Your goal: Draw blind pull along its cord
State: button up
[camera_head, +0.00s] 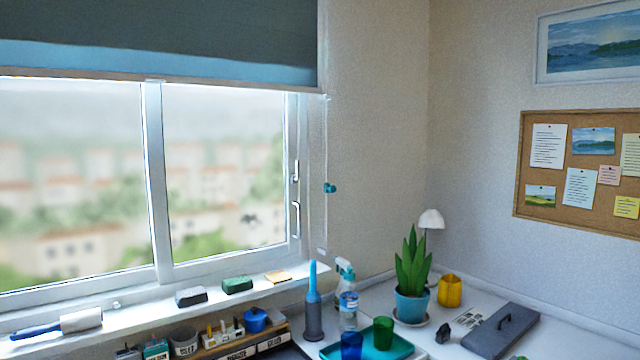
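The window blind (160,40) is a dark grey-green roller blind with a lighter blue band, and it covers the upper part of the window. Its lower bar (200,82) hangs above the panes. A thin pale cord (326,140) runs down the wall just right of the window frame. A small teal pull (330,188) sits on the cord at about mid-length. A small pale piece (321,251) is at the cord's lower end. My gripper is not in view.
The sill (150,305) holds a roller, erasers or sponges and a yellow-orange block. The wall around the pull is clear.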

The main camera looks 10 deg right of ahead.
aim_at(332, 189)
jog(key=u, duration=0.05)
jog(key=k, duration=0.9)
jog(key=z, duration=0.9)
jog(key=i, duration=1.6)
jog(key=u, duration=0.3)
jog(key=i, duration=1.05)
jog(key=u, duration=0.8)
